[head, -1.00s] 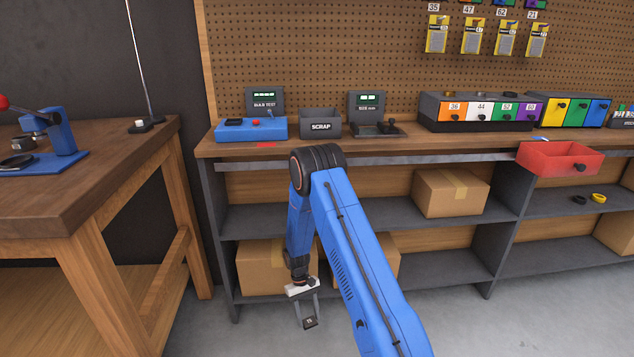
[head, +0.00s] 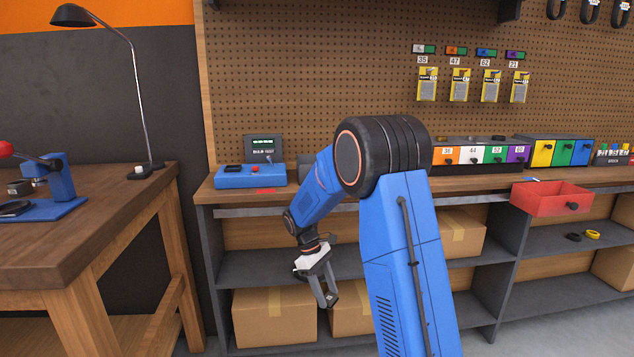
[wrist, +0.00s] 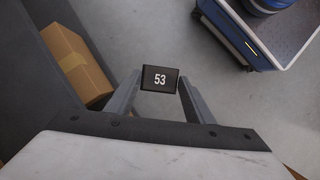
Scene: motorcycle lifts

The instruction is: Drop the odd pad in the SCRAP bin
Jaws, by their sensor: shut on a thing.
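My gripper (head: 328,294) points down in front of the workbench's shelves, below the benchtop. It is shut on a small dark pad (wrist: 160,78) marked 53, held between the fingertips in the wrist view. The pad also shows small at the fingertips in the head view (head: 332,300). The grey SCRAP bin (head: 304,167) stands on the benchtop at the back. My arm hides most of it, including its label, and only a strip at its left shows.
A blue bulb tester (head: 250,177) stands left of the bin. A red open drawer (head: 545,200) juts out at the right. Coloured drawer units (head: 480,153) line the bench's back. Cardboard boxes (head: 275,316) fill the lower shelf. A wooden table (head: 80,235) is at the left.

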